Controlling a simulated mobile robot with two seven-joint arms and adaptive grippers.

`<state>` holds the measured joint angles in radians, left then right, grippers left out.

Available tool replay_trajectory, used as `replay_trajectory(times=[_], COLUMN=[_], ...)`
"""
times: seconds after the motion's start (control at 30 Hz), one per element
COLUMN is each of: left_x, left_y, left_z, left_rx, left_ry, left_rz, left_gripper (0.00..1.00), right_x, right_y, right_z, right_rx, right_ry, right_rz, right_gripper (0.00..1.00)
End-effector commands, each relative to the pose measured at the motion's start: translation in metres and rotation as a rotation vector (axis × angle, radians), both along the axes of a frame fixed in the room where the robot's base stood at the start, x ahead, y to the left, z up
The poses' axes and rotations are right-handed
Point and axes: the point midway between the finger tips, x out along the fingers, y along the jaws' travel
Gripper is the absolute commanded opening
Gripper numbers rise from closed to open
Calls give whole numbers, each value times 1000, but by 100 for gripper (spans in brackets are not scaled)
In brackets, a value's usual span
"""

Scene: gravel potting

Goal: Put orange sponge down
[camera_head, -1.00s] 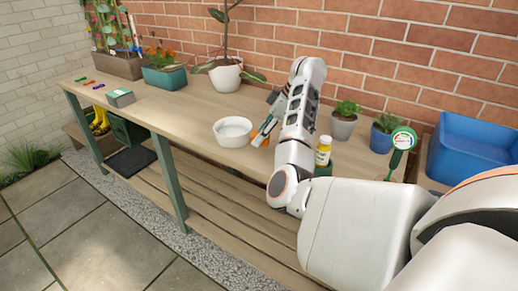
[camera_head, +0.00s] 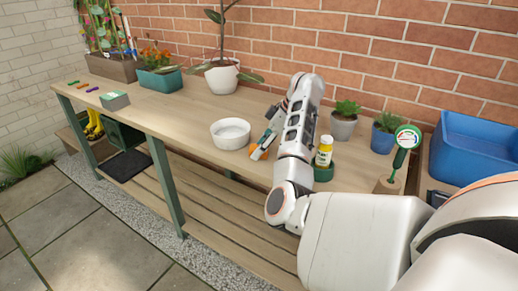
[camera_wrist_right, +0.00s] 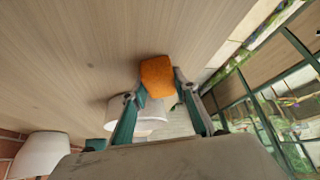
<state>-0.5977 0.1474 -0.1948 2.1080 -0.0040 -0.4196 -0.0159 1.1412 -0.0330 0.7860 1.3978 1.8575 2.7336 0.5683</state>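The orange sponge (camera_wrist_right: 157,77) is between the two fingertips of my right gripper (camera_wrist_right: 159,87) in the right wrist view, with both fingers against its sides. In the head view, the sponge (camera_head: 256,154) shows as a small orange patch at the tip of the right gripper (camera_head: 262,146), low over the wooden table (camera_head: 185,112) just right of the white bowl (camera_head: 230,133). Whether it touches the table top is hard to tell. My left gripper is in neither view.
Small potted plants (camera_head: 343,122) and a green-handled tool (camera_head: 401,150) are farther right. A grey-green box (camera_head: 115,101) lies left. Table between bowl and box is clear.

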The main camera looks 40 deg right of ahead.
Motion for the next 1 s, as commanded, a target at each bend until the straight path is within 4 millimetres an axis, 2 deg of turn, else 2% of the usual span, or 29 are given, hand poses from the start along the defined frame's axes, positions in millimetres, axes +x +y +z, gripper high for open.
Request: replay_trajectory(times=[0.03, 0.4, 0.53, 0.73, 0.87, 1.0], left_x=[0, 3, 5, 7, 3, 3], left_y=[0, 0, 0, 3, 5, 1], left_z=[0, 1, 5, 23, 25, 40], left_rx=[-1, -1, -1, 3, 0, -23], left_ry=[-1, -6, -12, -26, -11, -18], left_rz=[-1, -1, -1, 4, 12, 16], left_gripper=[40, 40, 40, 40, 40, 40], right_x=[-2, -4, -4, -10, -18, -27], right_y=[0, 0, -1, -8, -18, -27], right_z=[-9, -12, -7, 29, 55, 77], right_rx=[-1, -3, -3, -2, -2, 0], right_ry=[16, 21, 21, 8, 4, 4], right_rz=[2, 1, 1, -1, -1, 1], right_gripper=[44, 45, 45, 45, 45, 45])
